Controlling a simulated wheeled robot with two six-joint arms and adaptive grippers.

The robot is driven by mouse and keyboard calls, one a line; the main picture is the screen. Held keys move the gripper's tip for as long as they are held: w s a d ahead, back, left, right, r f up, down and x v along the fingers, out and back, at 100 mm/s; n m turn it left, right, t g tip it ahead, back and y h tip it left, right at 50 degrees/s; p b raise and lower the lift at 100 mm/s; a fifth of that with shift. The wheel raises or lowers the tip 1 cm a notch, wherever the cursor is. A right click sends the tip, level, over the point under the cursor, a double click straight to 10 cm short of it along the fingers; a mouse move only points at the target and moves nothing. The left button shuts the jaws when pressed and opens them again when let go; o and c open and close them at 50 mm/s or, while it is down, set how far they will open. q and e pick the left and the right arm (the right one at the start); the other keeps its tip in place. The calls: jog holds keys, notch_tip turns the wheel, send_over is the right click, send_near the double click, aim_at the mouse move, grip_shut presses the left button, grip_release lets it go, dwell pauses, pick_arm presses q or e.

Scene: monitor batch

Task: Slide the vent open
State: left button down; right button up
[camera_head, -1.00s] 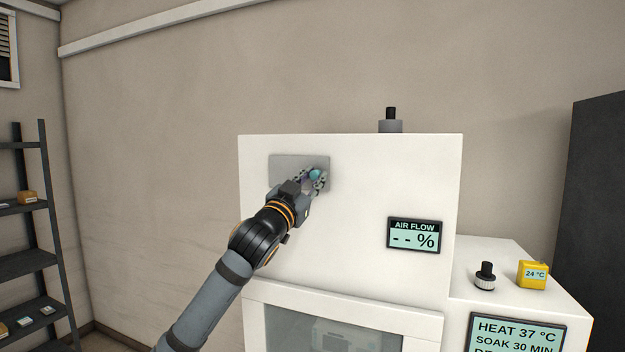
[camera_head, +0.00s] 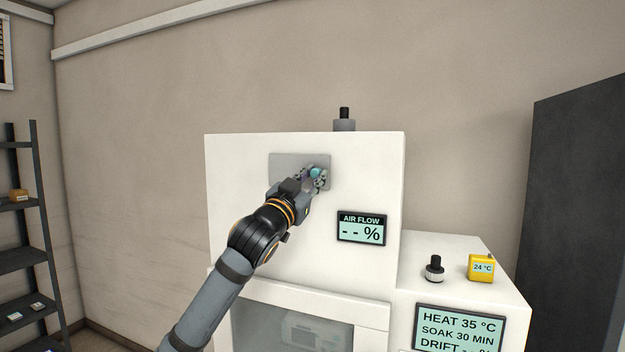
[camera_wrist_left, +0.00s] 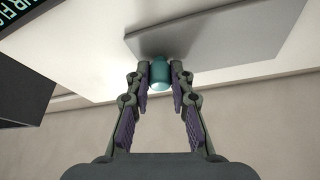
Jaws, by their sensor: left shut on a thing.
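The vent slide is a grey rectangular plate (camera_head: 286,163) on the upper front of a white cabinet (camera_head: 240,230). A teal rounded knob (camera_head: 316,172) stands out from the plate's right part. My left gripper (camera_head: 318,180) is shut on the knob, reaching up from the lower left. In the left wrist view the knob (camera_wrist_left: 160,76) sits between the two fingertips, with the grey plate (camera_wrist_left: 235,35) behind it. What lies behind the plate is hidden. My right gripper is not in view.
An AIR FLOW display (camera_head: 361,229) reading "-- %" is just right of and below the plate. A lower panel shows HEAT 35 °C (camera_head: 459,328). A black knob (camera_head: 435,268) and a yellow 24 °C block (camera_head: 481,267) stand at right. A shelf rack (camera_head: 30,250) is at left.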

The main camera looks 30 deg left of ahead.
pick_arm(q)
jog(key=shift+f, duration=0.1)
jog(key=c, duration=1.5)
grip_release()
jog(key=shift+d, duration=0.15)
jog(key=shift+o, duration=1.4)
jog(key=shift+d, duration=0.1)
jog(key=shift+o, duration=0.2)
notch_tip(320, 180, up, 10)
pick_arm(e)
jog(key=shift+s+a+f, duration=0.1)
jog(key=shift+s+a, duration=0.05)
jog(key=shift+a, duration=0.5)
